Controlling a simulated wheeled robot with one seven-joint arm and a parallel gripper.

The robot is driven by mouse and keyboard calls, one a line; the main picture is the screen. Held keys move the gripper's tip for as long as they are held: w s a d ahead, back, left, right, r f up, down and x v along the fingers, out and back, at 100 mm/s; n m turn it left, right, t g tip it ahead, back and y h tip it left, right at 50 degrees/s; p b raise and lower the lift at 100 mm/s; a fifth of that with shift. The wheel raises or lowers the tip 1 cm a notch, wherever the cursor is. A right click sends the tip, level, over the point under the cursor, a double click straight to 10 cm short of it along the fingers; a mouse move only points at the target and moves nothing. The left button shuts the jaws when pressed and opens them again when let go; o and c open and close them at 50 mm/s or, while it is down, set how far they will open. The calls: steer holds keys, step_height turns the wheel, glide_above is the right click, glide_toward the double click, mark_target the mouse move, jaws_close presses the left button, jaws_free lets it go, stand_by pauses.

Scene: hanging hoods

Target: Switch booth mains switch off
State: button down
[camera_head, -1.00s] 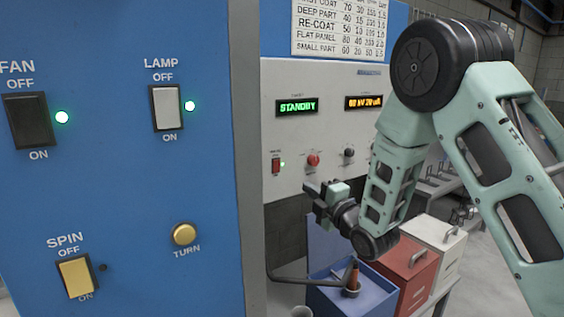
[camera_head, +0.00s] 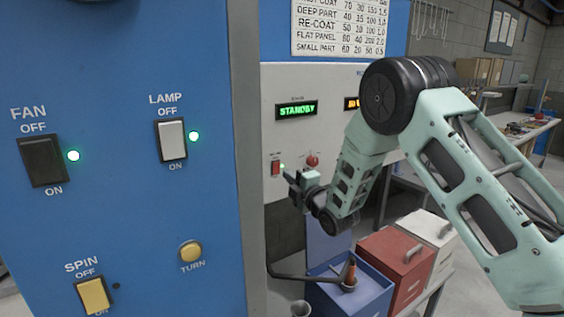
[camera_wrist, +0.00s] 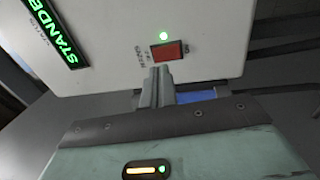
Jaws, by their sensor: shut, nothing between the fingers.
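A small red rocker switch (camera_head: 275,168) sits on the white control panel (camera_head: 340,135), and its label is too small to read in the head view. It also shows in the wrist view (camera_wrist: 168,51), with a lit green lamp (camera_wrist: 163,36) beside it. The panel's display (camera_head: 297,110) reads STANDBY in green. My gripper (camera_head: 289,178) is in front of the panel, just right of and below the switch in the head view. In the wrist view my closed, empty fingers (camera_wrist: 157,84) point at the switch from just below it; I cannot tell whether they touch it.
A blue cabinet (camera_head: 130,220) stands close on the left, with a FAN switch (camera_head: 42,160), LAMP switch (camera_head: 171,140), SPIN switch (camera_head: 93,295) and yellow TURN button (camera_head: 190,251). A red knob (camera_head: 312,160) is right of the switch. Blue (camera_head: 372,290), red (camera_head: 405,262) and white boxes stand below.

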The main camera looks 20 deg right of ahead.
mark_target(277, 165)
steer(key=shift+p+x, duration=1.1)
steer(key=shift+x, duration=1.05)
steer(key=shift+w+f+b, duration=0.1)
steer(key=shift+f+b, duration=0.05)
steer(key=shift+b, duration=0.5)
steer(key=shift+r, duration=0.25)
